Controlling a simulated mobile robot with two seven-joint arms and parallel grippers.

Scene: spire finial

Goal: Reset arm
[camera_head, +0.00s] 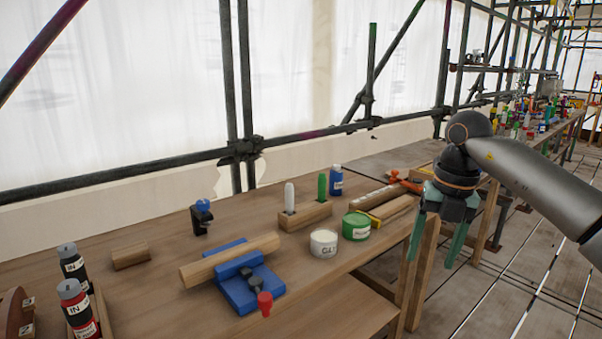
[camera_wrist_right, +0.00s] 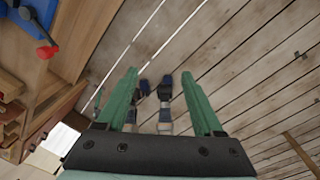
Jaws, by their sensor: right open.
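My right gripper (camera_head: 436,240) hangs fingers-down beside the right edge of the wooden workbench (camera_head: 150,282), over the plank floor. Its two green fingers are spread apart with nothing between them. In the right wrist view my right gripper (camera_wrist_right: 165,82) points down at the floor, with the bench edge at the left. My left gripper shows in neither view.
A wooden bar lies in a blue vise (camera_head: 238,290) on the bench. A white tub (camera_head: 323,243), a green tub (camera_head: 356,226) and a wooden holder (camera_head: 305,215) stand beyond it. Paint bottles (camera_head: 72,262) stand at left. Floor (camera_head: 500,290) at right is clear.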

